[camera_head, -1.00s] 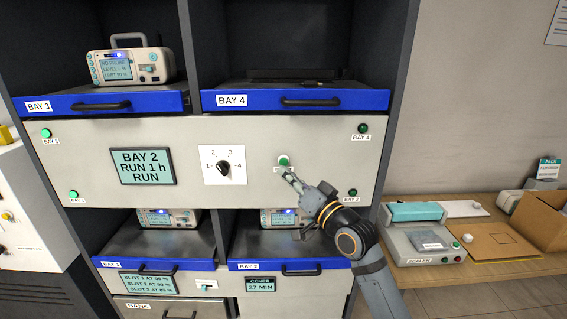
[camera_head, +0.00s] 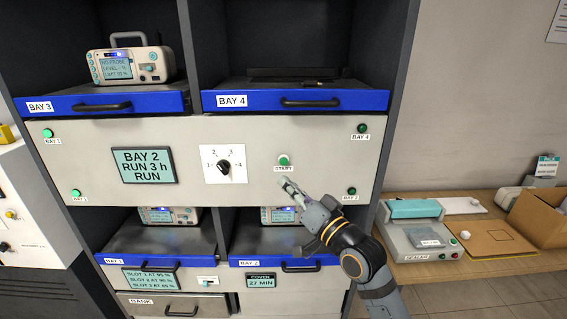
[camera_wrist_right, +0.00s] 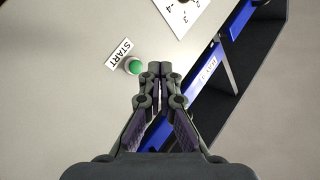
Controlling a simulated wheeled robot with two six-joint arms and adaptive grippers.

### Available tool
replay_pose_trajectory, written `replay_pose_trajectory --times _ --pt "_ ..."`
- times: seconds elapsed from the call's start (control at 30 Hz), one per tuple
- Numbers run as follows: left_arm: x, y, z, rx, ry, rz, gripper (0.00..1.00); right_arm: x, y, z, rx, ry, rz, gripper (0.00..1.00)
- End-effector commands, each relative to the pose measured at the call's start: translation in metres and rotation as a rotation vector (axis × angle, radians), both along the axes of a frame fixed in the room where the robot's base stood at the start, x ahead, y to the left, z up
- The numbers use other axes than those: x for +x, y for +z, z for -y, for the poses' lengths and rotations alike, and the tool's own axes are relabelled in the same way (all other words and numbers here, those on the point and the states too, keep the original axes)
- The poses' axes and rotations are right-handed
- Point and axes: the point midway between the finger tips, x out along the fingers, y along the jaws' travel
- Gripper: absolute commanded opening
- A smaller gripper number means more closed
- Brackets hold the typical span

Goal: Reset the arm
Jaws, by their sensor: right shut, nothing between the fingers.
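My right gripper (camera_head: 286,184) is shut and empty, just below the green START button (camera_head: 284,160) on the grey control panel (camera_head: 300,140). The START label shows under the button. In the right wrist view the shut fingertips (camera_wrist_right: 160,70) are beside the green button (camera_wrist_right: 133,66), apart from it as far as I can tell. My right arm reaches in from the lower right. The bay display (camera_head: 145,166) reads BAY 2, RUN 3 h, RUN. My left gripper is not in view.
A selector dial (camera_head: 224,168) is left of the button. A monitor (camera_head: 130,66) stands on the BAY 3 shelf. Blue-edged drawers (camera_head: 295,101) with black handles lie above and below the panel. A side table (camera_head: 480,266) at right holds a sealer (camera_head: 425,232) and a cardboard box (camera_head: 540,215).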

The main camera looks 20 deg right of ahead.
Motion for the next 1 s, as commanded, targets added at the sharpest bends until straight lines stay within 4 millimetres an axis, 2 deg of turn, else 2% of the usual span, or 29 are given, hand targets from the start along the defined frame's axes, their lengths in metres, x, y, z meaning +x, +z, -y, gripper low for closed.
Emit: replay_pose_trajectory --times 0.1,0.17,0.27,0.3,0.4,0.5,0.53,0.6,0.7,0.9,1.0 --pt "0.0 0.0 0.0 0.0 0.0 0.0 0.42 0.0 -0.002 0.0 -0.004 -0.001 -0.005 0.0" --pt "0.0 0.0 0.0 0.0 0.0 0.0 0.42 -0.001 -0.013 -0.001 -0.028 -0.006 -0.033 0.0" --pt "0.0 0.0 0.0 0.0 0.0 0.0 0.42 -0.009 -0.061 -0.001 -0.142 -0.023 -0.159 0.0" --pt "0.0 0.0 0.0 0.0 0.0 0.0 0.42 -0.017 -0.09 -0.001 -0.213 -0.032 -0.237 0.0" --pt "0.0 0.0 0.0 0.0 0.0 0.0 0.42 -0.05 -0.169 0.008 -0.415 -0.043 -0.466 0.0" --pt "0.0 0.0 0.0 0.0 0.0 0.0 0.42 -0.091 -0.228 0.021 -0.582 -0.035 -0.666 0.0" --pt "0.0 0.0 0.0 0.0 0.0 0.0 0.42 -0.103 -0.242 0.025 -0.623 -0.03 -0.72 0.0" --pt "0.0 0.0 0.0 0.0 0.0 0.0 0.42 -0.131 -0.269 0.034 -0.707 -0.017 -0.834 0.0" --pt "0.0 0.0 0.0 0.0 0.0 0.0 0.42 -0.171 -0.298 0.047 -0.806 0.008 -0.981 0.0" --pt "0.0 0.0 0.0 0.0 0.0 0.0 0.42 -0.252 -0.335 0.07 -0.962 0.072 -1.253 0.0" --pt "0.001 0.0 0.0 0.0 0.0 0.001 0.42 -0.239 -0.379 0.074 -0.958 0.075 -1.265 0.0"
